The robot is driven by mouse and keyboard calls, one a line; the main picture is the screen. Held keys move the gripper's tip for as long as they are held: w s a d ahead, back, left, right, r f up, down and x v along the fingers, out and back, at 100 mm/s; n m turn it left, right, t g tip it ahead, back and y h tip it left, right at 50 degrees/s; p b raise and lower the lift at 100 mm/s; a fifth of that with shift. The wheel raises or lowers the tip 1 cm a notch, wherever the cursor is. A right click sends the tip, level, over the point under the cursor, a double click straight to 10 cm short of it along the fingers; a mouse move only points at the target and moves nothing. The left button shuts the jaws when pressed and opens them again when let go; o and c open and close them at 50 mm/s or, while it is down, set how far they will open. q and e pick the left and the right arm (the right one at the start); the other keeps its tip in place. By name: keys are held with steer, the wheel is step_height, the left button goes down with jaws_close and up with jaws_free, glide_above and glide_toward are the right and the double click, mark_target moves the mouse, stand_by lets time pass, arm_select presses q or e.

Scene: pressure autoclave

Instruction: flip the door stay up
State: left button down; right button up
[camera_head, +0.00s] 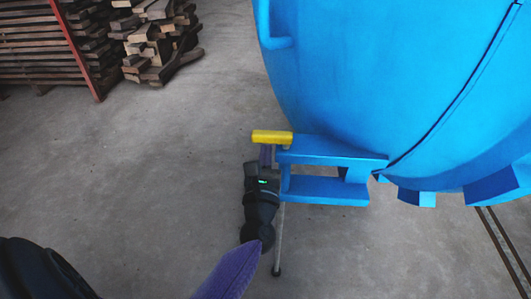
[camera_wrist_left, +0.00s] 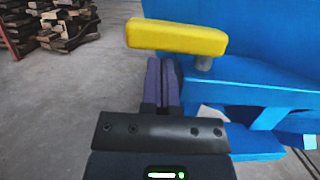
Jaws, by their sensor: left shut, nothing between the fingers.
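A yellow bar (camera_head: 272,137), which looks like the door stay's grip, lies about level at the left end of a blue bracket on the autoclave. In the left wrist view the yellow bar (camera_wrist_left: 177,38) sits on a short grey pin above the blue bracket. My left gripper (camera_head: 266,153) is just below the bar, with its purple fingers pointing toward it. The fingers (camera_wrist_left: 161,82) are closed together and empty, and their tips lie close under the bar. I cannot tell whether they touch it. My right gripper is not in view.
The large blue autoclave body (camera_head: 370,80) fills the upper right, with its bracket (camera_head: 330,150) jutting left. A thin grey rod (camera_head: 279,240) with a dark foot reaches down below the bracket. Stacked wood (camera_head: 155,40) stands far left. The concrete floor left of the bracket is clear.

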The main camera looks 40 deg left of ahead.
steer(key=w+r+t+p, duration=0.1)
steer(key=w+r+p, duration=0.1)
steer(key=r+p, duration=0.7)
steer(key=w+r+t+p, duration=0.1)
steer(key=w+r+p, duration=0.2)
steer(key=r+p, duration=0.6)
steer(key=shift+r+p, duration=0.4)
steer(key=shift+p, duration=0.6)
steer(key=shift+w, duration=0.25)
